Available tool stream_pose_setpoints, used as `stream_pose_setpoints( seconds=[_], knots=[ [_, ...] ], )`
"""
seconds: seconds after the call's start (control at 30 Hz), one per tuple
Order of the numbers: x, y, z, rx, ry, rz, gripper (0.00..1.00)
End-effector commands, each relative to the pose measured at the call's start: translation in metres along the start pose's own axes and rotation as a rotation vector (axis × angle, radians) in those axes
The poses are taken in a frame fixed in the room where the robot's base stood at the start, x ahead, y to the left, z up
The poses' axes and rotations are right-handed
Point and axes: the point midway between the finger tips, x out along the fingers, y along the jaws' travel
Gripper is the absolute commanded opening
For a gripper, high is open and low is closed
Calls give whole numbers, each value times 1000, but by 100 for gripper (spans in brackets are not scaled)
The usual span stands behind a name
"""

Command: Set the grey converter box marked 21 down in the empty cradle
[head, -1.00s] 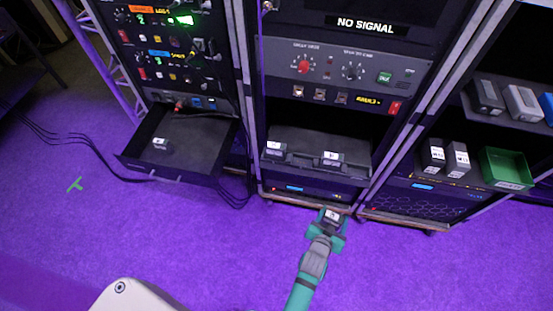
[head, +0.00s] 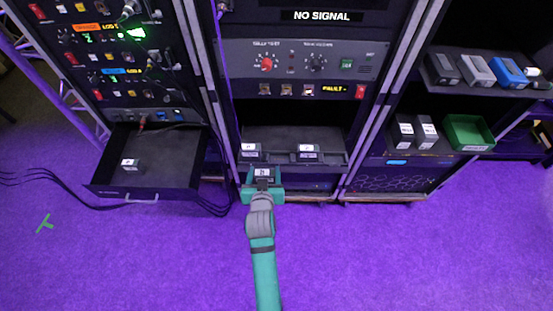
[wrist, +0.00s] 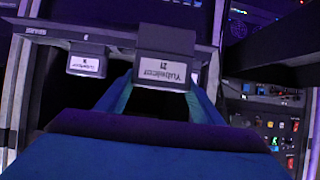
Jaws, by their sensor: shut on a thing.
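My gripper (head: 263,186) is shut on the grey converter box marked 21 (wrist: 165,62), just in front of the middle rack's low shelf. The held box also shows in the head view (head: 262,172), its white label facing up; the label reads upside down in the wrist view. On the shelf (head: 279,141) sit two similar labelled boxes, a left one (head: 250,149) and a right one (head: 307,150). One labelled box (wrist: 86,62) shows beside the held one in the wrist view. I cannot clearly make out an empty cradle.
An open drawer (head: 165,185) with a small labelled box (head: 130,164) juts out of the left rack. The right rack holds two grey boxes (head: 415,132), a green bin (head: 468,132) and an upper row of boxes. Black cables lie on the floor at left; the floor in front is clear.

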Motion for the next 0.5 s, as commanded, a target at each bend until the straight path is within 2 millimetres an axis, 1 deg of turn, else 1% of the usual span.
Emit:
stream_pose_setpoints(
  seconds=[0.03,0.1,0.2,0.3,0.37,0.43,0.5],
  knots=[
    [-8,-7,-27,1,12,0,30],
    [-21,-14,-54,3,12,2,30],
    [-38,-21,-82,7,10,8,30],
    [-51,-24,-99,11,8,13,30],
    [-55,-25,-104,13,6,14,30],
    [-54,-24,-106,14,3,16,30],
    [-47,-19,-108,14,2,16,30]
  ],
)
